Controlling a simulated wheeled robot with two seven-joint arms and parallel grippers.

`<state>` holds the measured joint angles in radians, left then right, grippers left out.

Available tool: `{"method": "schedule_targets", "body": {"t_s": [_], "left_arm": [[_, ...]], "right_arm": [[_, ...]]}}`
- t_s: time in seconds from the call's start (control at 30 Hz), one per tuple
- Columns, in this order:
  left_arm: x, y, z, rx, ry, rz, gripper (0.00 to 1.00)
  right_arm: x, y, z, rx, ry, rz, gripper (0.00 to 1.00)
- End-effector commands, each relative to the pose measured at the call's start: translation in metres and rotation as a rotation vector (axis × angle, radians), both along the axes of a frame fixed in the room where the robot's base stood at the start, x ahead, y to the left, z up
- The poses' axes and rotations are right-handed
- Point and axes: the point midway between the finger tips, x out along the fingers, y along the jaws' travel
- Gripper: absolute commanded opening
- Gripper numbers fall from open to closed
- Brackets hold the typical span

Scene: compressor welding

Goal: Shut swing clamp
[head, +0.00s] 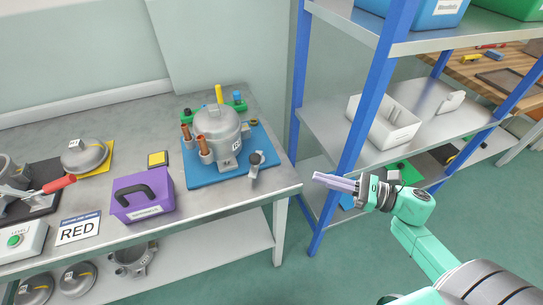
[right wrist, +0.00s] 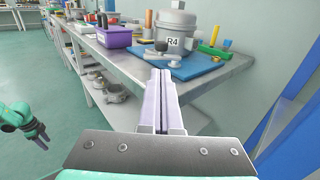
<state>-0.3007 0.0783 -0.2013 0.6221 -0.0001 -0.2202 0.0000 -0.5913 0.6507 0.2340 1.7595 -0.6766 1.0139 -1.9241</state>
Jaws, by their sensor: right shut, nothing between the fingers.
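A grey metal compressor (head: 217,130) stands upright on a blue mat (head: 204,179) on the bench; it also shows in the right wrist view (right wrist: 175,24). A small grey clamp-like part with a dark round top (head: 256,162) stands at the mat's front right edge; I cannot tell whether it is the swing clamp or its state. My right gripper (head: 318,178) is shut and empty, in the air right of the bench corner, apart from everything. Its closed fingers show in the right wrist view (right wrist: 160,85). My left gripper (right wrist: 40,137) is small at that view's left edge.
A purple box (head: 143,195) with a dark handle stands left of the mat. A red handle (head: 59,184) lies over a dark base at far left. A blue shelf post (head: 352,140) and shelves with bins stand right of and behind my right gripper.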

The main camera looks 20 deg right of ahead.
Motion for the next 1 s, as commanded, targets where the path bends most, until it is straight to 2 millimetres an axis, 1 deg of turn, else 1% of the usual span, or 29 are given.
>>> {"method": "schedule_targets", "body": {"t_s": [0.07, 0.17, 0.5, 0.63, 0.8, 1.0], "left_arm": [[0.000, 0.000, 0.002, 0.000, 0.000, 0.000, 0.50], [0.000, 0.000, 0.007, 0.000, 0.000, -0.001, 0.50], [0.000, 0.000, 0.030, 0.000, 0.000, 0.000, 0.50], [0.000, 0.000, 0.040, 0.000, 0.000, 0.000, 0.50], [0.000, 0.001, 0.045, 0.001, 0.001, 0.001, 0.50], [0.000, 0.001, 0.044, 0.002, 0.001, 0.001, 0.50]], "right_arm": [[0.003, 0.005, 0.001, -0.005, -0.009, 0.005, 0.00], [0.012, 0.017, 0.003, -0.002, -0.007, 0.004, 0.00], [0.059, 0.075, 0.004, 0.003, -0.006, -0.001, 0.00], [0.074, 0.095, 0.004, 0.002, -0.003, -0.002, 0.00], [0.084, 0.108, 0.000, 0.001, -0.001, -0.003, 0.00], [0.085, 0.109, -0.002, 0.001, 0.001, -0.003, 0.00]]}}
